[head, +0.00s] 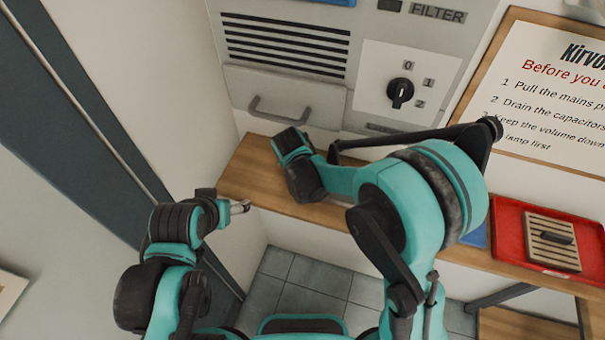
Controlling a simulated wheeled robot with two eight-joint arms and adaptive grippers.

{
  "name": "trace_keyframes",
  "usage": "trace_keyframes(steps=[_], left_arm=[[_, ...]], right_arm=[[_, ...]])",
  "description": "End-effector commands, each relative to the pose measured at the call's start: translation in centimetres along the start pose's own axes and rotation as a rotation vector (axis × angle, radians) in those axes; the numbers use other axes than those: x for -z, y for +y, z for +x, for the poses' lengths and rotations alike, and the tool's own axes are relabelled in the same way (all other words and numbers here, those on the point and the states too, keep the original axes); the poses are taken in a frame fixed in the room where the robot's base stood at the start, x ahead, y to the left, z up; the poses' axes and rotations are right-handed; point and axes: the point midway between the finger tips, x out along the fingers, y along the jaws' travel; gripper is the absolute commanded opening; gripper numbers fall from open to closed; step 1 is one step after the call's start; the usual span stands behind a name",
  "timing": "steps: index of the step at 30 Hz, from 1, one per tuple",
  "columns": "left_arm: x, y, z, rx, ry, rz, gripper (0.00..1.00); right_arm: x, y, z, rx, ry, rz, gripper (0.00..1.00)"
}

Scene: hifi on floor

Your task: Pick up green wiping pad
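I cannot make out a green wiping pad in the head view; my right arm covers part of the wooden shelf (250,172). My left gripper (242,207) is at the shelf's left front edge, with a grey finger showing. I cannot tell whether it is open or shut. My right arm reaches left over the shelf, and its teal and black end (292,146) is in front of the grey cabinet. No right fingertips can be made out.
A red tray (510,224) holding a slatted wooden block (552,243) is on the shelf at right. A blue item (476,237) is partly hidden beside it. Behind stand a grey cabinet with a handle (280,112), a dial (400,92) and a sign (550,90).

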Motion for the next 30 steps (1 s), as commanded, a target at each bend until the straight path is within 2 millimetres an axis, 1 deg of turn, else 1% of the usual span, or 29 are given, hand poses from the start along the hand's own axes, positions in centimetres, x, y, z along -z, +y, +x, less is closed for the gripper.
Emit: trace_keyframes(steps=[11,20,21,23,24,26,27,29,30], left_arm=[[-0.37,0.0,0.52,0.0,0.0,0.0,0.71],[-0.37,0.0,0.52,0.0,0.0,0.0,0.71],[-0.37,0.0,0.52,0.0,0.0,0.0,0.71],[-0.37,0.0,0.52,0.0,0.0,0.0,0.71],[-0.37,0.0,0.52,0.0,0.0,0.0,0.71],[-0.37,0.0,0.53,0.0,0.0,0.0,0.71],[-0.37,0.0,0.53,0.0,0.0,0.0,0.71],[-0.37,0.0,0.53,0.0,0.0,0.0,0.71],[-0.38,0.0,0.53,0.0,0.0,0.0,0.71]], right_arm=[[-0.17,0.0,0.37,0.0,0.0,0.0,0.76],[-0.16,0.0,0.35,0.0,0.0,0.0,0.76],[-0.16,0.0,0.35,0.0,0.0,0.0,0.71],[-0.16,0.0,0.35,0.0,0.0,0.0,0.55],[-0.16,0.0,0.35,0.0,0.0,0.0,0.44],[-0.16,0.0,0.36,0.0,0.0,0.0,0.28],[-0.16,0.0,0.36,0.0,0.0,0.0,0.22],[-0.16,0.0,0.36,0.0,0.0,0.0,0.22],[-0.16,0.01,0.36,0.0,0.0,0.0,0.18]])
